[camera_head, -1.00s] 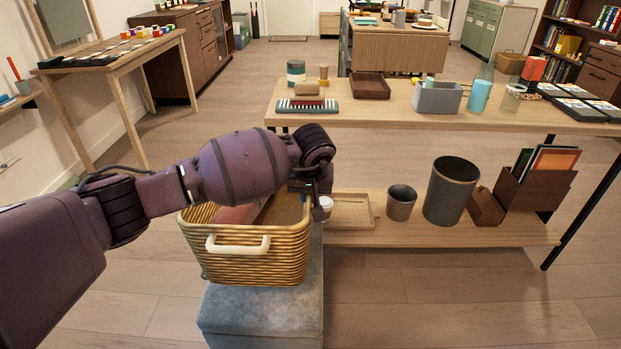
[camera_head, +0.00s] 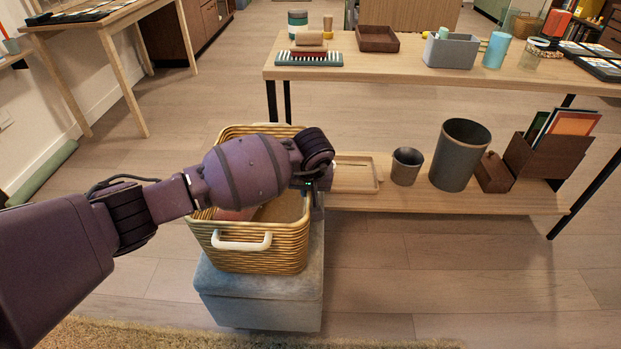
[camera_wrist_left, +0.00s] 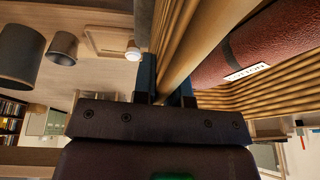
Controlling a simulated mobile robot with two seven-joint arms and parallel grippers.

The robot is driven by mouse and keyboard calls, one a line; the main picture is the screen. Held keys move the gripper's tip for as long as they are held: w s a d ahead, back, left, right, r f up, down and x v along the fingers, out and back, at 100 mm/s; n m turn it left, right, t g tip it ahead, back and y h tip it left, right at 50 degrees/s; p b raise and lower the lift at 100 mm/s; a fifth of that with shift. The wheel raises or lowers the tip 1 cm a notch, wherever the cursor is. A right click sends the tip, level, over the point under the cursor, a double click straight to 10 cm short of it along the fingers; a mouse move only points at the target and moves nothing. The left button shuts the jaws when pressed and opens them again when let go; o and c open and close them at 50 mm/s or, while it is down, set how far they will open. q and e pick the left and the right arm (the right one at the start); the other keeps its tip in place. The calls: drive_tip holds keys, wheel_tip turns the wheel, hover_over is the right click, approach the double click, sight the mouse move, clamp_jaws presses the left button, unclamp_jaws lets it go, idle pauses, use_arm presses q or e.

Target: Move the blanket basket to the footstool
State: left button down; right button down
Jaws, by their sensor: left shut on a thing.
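The blanket basket (camera_head: 265,260) is a woven tan basket with white handles. It sits upright on the blue-grey footstool (camera_head: 262,303), apparently resting on its top. A reddish roll (camera_head: 234,214) lies inside it, and shows as a dark red roll with a white label in the left wrist view (camera_wrist_left: 270,52). My left gripper (camera_head: 318,193) is at the basket's right side. In the left wrist view its fingers (camera_wrist_left: 166,82) are shut on the basket's rim. My left forearm hides part of the basket's inside. My right gripper is not in view.
A wooden table (camera_head: 420,85) with a low shelf (camera_head: 440,200) stands right of the footstool, close to the basket. The shelf holds a tray (camera_head: 356,176) and dark bins (camera_head: 459,155). A shaggy rug (camera_head: 150,335) edges the bottom. Floor in front of the shelf is clear.

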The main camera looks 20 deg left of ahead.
use_arm(q)
drive_tip(key=shift+w+f, duration=0.15)
drive_tip(key=shift+f, duration=0.3)
drive_tip(key=c, duration=1.5)
unclamp_jaws()
drive_tip(key=shift+f, duration=0.1)
drive_tip(key=o, duration=0.3)
drive_tip(key=shift+o, duration=0.2)
